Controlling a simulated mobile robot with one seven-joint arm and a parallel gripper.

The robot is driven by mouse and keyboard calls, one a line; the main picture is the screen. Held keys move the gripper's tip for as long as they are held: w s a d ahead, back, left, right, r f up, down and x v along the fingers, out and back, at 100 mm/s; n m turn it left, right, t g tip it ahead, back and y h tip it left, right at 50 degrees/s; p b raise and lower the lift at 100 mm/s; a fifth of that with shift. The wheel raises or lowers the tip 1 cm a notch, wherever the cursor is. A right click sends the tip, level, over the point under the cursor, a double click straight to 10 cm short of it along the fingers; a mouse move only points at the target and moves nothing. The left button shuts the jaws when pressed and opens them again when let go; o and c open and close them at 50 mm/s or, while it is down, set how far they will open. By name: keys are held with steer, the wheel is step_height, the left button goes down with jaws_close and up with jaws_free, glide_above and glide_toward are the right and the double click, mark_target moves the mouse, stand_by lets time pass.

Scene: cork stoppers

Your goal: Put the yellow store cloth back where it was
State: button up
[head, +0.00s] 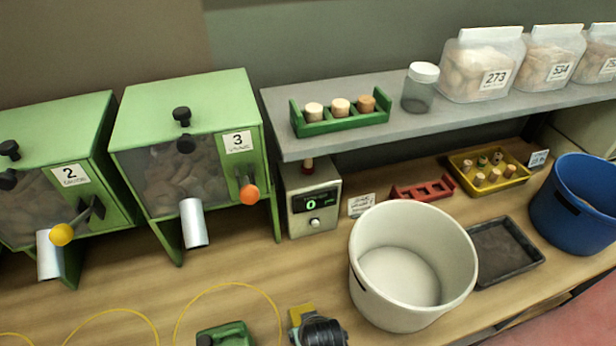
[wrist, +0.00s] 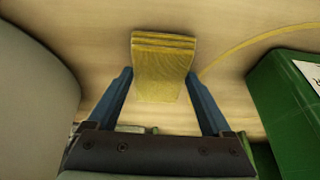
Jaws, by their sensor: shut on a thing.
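The yellow store cloth (wrist: 163,70) is a small folded yellow piece held between the two blue fingers of my gripper (wrist: 158,76) in the wrist view. The wooden table top shows beyond it. In the head view my gripper (head: 303,318) is at the bottom centre, left of the white bucket, with a bit of the yellow cloth (head: 301,312) showing. I cannot tell whether the cloth touches the table.
Green dispensers (head: 180,100) stand at the left. A white bucket (head: 372,262) is right of my gripper, with a dark tray (head: 528,262) and a blue bucket (head: 575,215) further right. A green object (head: 232,336) is close left. A thin yellow line (head: 232,284) curves on the table.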

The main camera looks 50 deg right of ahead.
steer(key=shift+f, duration=0.3)
steer(key=shift+f, duration=0.15)
steer(key=o, duration=1)
steer(key=v, duration=1.2)
steer(key=shift+r, duration=0.2)
